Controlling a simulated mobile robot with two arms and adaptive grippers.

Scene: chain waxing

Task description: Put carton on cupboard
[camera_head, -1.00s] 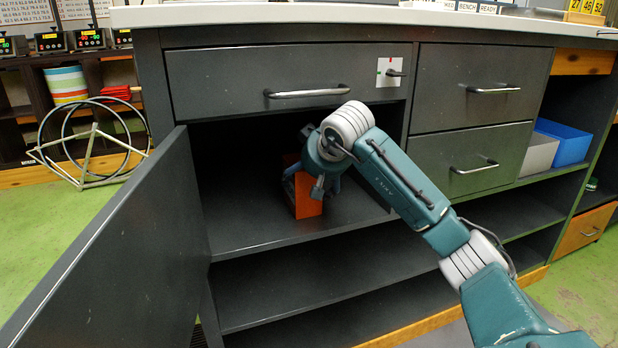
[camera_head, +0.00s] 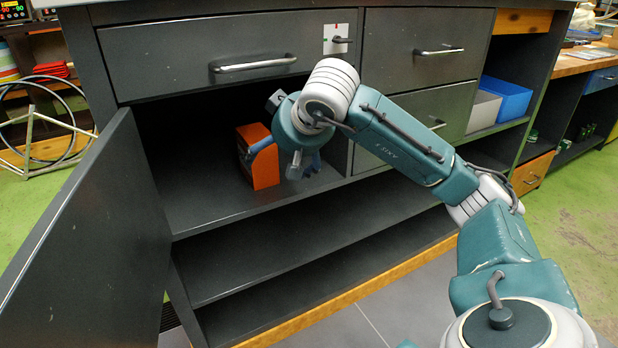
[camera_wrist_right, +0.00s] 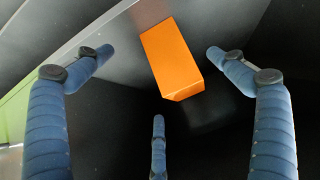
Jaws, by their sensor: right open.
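The orange carton (camera_head: 264,170) stands upright on the upper shelf of the open cupboard (camera_head: 205,200), near its front edge. My right gripper (camera_head: 287,158) is just to the right of the carton and partly in front of it, with blue fingers spread. In the right wrist view the carton (camera_wrist_right: 171,58) lies ahead between the open fingers (camera_wrist_right: 158,62), with gaps on both sides. The fingers hold nothing. My left gripper is not in view.
The cupboard door (camera_head: 100,235) hangs open at the left. A drawer (camera_head: 200,55) is shut above the opening. Lower shelves (camera_head: 300,255) are empty. A blue bin (camera_head: 508,98) and a grey bin (camera_head: 482,110) sit on a shelf at the right.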

